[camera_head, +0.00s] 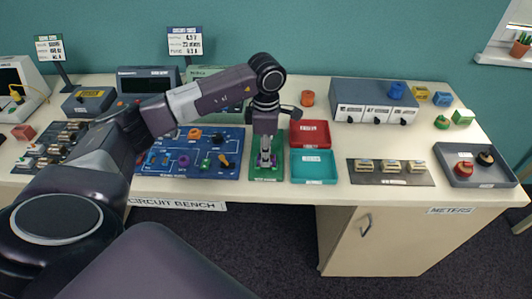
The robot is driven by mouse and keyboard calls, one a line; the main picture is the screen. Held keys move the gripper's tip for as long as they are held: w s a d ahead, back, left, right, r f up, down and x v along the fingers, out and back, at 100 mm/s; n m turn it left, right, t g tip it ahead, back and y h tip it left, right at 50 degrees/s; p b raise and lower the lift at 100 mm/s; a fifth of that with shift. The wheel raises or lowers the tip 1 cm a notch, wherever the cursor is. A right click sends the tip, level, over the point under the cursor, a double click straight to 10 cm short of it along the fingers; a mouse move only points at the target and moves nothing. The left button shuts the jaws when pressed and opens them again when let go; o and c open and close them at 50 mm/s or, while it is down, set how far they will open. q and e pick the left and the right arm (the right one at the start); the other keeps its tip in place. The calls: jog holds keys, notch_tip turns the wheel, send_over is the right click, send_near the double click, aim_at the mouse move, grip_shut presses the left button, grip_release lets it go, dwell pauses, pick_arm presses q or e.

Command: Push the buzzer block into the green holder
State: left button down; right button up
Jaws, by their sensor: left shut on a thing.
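My left gripper (265,148) points straight down over the green holder (267,178), a flat green piece on the bench beside the blue circuit board. It is shut on a small block, which I take to be the buzzer block (265,161); pale grey and purple show between and around the fingertips. The block is low, at or just above the holder. The fingers hide most of it, and I cannot tell how far it sits in the holder. My right gripper is out of view.
Right of the holder are a red tray (310,128) and a teal tray (327,168). The blue circuit board (217,167) with several coloured parts lies left. A dark strip (420,180) with several parts and a grey tray (498,174) lie farther right.

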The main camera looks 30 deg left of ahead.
pick_arm(q)
jog(key=shift+f, duration=0.3)
jog(key=c, duration=1.1)
grip_release()
jog(key=shift+c, duration=0.2)
jog(key=shift+r+p, duration=2.2)
jog(key=shift+r, duration=1.85)
